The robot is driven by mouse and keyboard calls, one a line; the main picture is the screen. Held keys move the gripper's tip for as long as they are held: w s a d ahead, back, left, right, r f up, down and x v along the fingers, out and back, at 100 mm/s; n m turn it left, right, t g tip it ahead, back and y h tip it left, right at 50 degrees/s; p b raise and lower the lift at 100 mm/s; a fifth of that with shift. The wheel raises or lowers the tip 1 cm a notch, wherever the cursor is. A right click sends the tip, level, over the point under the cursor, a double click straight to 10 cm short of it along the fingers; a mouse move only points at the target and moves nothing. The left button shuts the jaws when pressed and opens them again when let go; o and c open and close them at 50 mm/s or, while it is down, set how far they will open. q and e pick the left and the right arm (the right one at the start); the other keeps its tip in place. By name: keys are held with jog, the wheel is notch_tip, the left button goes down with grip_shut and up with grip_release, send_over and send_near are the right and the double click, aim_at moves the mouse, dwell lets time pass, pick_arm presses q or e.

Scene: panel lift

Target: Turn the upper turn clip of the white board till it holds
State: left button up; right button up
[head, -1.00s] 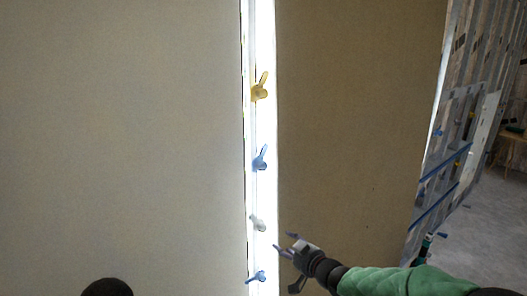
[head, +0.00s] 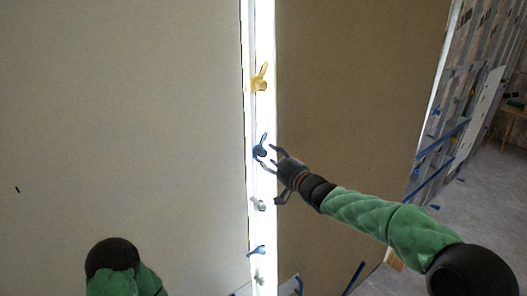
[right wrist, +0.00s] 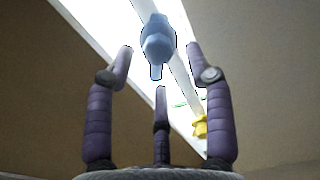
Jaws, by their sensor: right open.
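A bright upright strip (head: 264,120) between two large boards carries several turn clips in a column. From the top they are a yellow clip (head: 261,84), a blue clip (head: 262,149), a grey clip (head: 259,204) and a lower blue clip (head: 257,251). I cannot tell which board each clip belongs to. My right gripper (head: 270,158) is open beside the upper blue clip, on its right. In the right wrist view the blue clip (right wrist: 157,42) stands between and beyond the spread fingers, with no clear contact. The yellow clip (right wrist: 200,127) shows there by the right finger.
A pale board (head: 120,130) fills the left and a brown board (head: 350,120) the right of the strip. Another grey clip (head: 259,277) sits low on the strip. A metal frame with blue bars (head: 440,145) stands at the far right, beside open grey floor (head: 480,220).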

aim_at(264, 153)
jog(key=shift+p+x, duration=0.35)
jog(key=shift+x, duration=1.5)
grip_shut()
